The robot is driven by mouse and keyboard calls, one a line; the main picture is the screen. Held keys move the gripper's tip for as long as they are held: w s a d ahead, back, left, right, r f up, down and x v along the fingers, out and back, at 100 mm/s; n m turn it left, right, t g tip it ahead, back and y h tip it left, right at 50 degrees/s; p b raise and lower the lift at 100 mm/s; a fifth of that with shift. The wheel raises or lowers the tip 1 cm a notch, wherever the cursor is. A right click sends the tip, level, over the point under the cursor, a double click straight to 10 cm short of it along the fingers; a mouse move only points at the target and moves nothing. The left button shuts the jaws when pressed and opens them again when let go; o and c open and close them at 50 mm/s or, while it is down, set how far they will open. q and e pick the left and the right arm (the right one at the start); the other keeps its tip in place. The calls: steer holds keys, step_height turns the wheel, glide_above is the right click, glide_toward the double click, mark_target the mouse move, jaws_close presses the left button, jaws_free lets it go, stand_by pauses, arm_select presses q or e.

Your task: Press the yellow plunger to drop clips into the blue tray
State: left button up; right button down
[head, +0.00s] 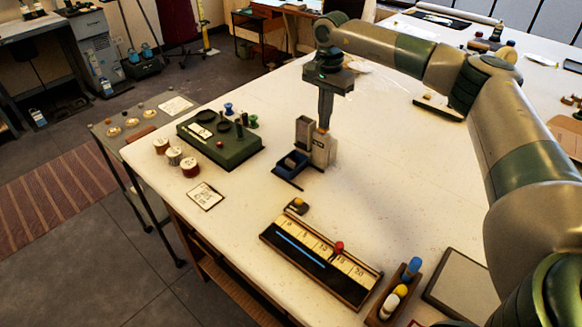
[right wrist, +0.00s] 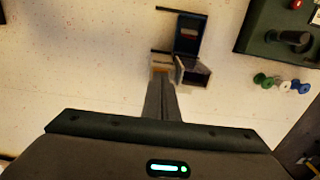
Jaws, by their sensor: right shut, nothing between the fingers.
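The clip dispenser (head: 321,152) is a grey-beige block with an open-topped box, standing near the middle of the table; it also shows in the right wrist view (right wrist: 194,73). The blue tray (head: 289,171) lies at its foot on the left, and it shows beyond the dispenser in the right wrist view (right wrist: 188,38). My right gripper (head: 325,126) is shut and empty, pointing straight down with its fingertips at the dispenser's top. Only a sliver of the yellow plunger (right wrist: 160,72) shows by the fingertips, which hide the rest. Contact is hard to tell. My left gripper is out of view.
A green box (head: 228,152) with spools stands left of the dispenser. Thread reels (head: 190,167) and a card (head: 205,196) lie at the left edge. A ruler-like board (head: 315,262) with a red knob lies in front. The table to the dispenser's right is clear.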

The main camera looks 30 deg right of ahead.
steer(key=shift+r, duration=0.15)
stand_by(0.4)
steer(key=shift+r+p, duration=0.8)
steer(key=shift+r, duration=0.5)
steer(key=shift+f+b, duration=0.75)
steer(key=shift+f, duration=0.6)
stand_by(1.2)
steer(key=shift+r+p, duration=0.7)
steer(key=shift+r, duration=0.6)
steer(key=shift+f+b, duration=0.8)
steer(key=shift+f, duration=0.65)
stand_by(0.8)
